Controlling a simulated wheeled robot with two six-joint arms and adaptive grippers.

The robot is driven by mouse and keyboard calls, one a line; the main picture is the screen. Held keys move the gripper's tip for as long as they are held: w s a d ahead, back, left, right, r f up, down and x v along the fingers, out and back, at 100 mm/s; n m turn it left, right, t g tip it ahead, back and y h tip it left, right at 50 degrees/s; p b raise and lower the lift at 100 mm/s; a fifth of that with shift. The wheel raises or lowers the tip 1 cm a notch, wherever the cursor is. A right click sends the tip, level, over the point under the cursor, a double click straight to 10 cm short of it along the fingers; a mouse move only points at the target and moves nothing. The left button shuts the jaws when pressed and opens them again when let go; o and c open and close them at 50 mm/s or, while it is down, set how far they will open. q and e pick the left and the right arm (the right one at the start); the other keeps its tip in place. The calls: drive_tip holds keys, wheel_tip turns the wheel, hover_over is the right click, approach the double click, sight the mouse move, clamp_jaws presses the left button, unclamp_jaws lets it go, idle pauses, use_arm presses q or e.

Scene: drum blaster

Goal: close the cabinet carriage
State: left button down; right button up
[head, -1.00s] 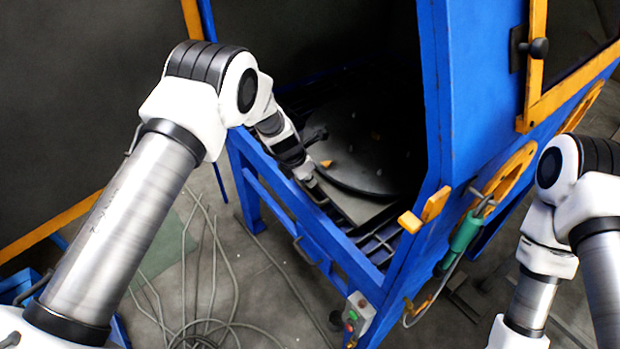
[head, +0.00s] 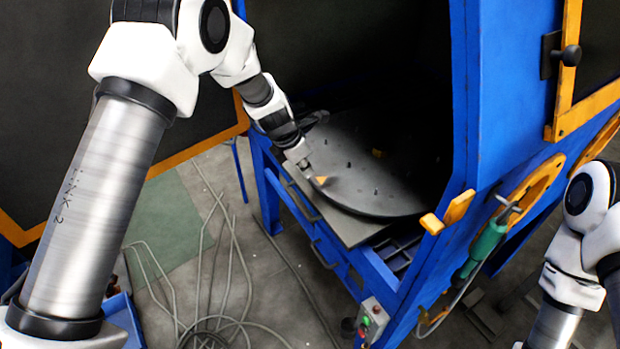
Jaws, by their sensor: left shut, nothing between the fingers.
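The cabinet (head: 487,110) has a blue frame and an open, dark front. Its carriage is a grey plate (head: 352,232) carrying a round black turntable (head: 400,200), and it sits at the opening with its near edge over the front blue beam. The back of the turntable is lost in shadow. My left gripper (head: 306,166) is shut and empty at the near left rim of the turntable; I cannot tell whether it touches. My right arm shows at the right edge, but its gripper is out of view.
An open dark door with an orange frame (head: 200,146) stands at left. A green-handled tool (head: 487,242) hangs on the cabinet's right side. A button box (head: 372,318) is at the front corner. Loose cables (head: 225,265) lie on the floor.

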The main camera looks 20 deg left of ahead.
sight(292, 182)
use_arm(q)
drive_tip(key=s+a+b, duration=0.3)
drive_tip(key=s+a, duration=0.1)
drive_tip(key=a, duration=0.6)
drive_tip(key=w+d+f, duration=0.1)
drive_tip(key=w+f, duration=0.1)
drive_tip(key=w+d+f, duration=0.1)
drive_tip(key=d+f, duration=0.1)
drive_tip(key=f, duration=0.1)
drive_tip(key=w+d+f, duration=0.1)
drive_tip(key=w+f, duration=0.1)
drive_tip(key=f, duration=0.1)
drive_tip(key=shift+w+d+f, duration=0.2)
drive_tip(key=shift+w+d, duration=0.1)
drive_tip(key=shift+d, duration=0.05)
drive_tip(key=shift+w+d, duration=0.2)
drive_tip(key=shift+d, duration=0.15)
drive_tip(key=shift+a, duration=0.15)
